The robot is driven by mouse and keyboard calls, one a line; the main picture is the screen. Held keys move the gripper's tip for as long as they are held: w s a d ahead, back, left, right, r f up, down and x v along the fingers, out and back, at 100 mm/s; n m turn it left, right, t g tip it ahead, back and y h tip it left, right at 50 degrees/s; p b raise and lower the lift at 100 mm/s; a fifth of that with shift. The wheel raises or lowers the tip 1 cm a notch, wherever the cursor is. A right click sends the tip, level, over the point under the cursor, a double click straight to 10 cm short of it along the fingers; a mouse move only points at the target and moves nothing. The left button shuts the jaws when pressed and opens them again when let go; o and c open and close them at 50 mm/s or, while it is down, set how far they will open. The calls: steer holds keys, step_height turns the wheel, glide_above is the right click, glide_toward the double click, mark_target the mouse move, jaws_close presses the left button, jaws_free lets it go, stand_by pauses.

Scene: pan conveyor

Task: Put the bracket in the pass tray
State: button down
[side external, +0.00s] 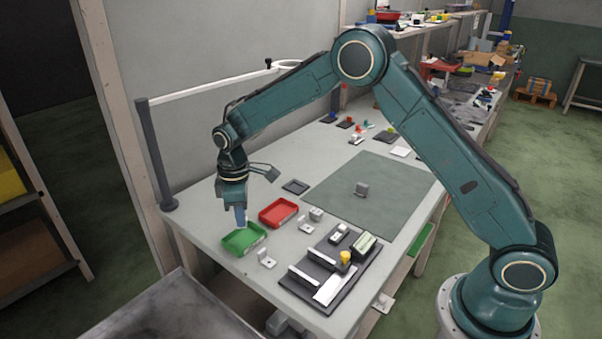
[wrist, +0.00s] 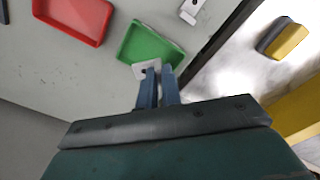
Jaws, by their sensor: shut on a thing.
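My gripper (side external: 240,224) points down over the near left corner of the table, at the green tray (side external: 258,242). In the wrist view my gripper (wrist: 159,72) is shut on a pale metal bracket (wrist: 140,70). The bracket is at the edge of the green tray (wrist: 129,40) nearest my fingers, overlapping its rim in the picture. I cannot tell whether it touches the tray. In the side view the held bracket is not clearly visible.
A red tray (side external: 290,206) lies beside the green one. Another pale bracket (side external: 266,260) stands on the table near the green tray. A dark board (side external: 284,281) with several parts lies to the right.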

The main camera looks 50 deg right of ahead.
steer(key=shift+f, duration=2.8)
steer(key=shift+f, duration=0.1)
steer(key=c, duration=1.9)
jaws_free()
step_height(320, 180, up, 12)
steer(key=shift+f, duration=0.2)
steer(key=shift+r, duration=0.35)
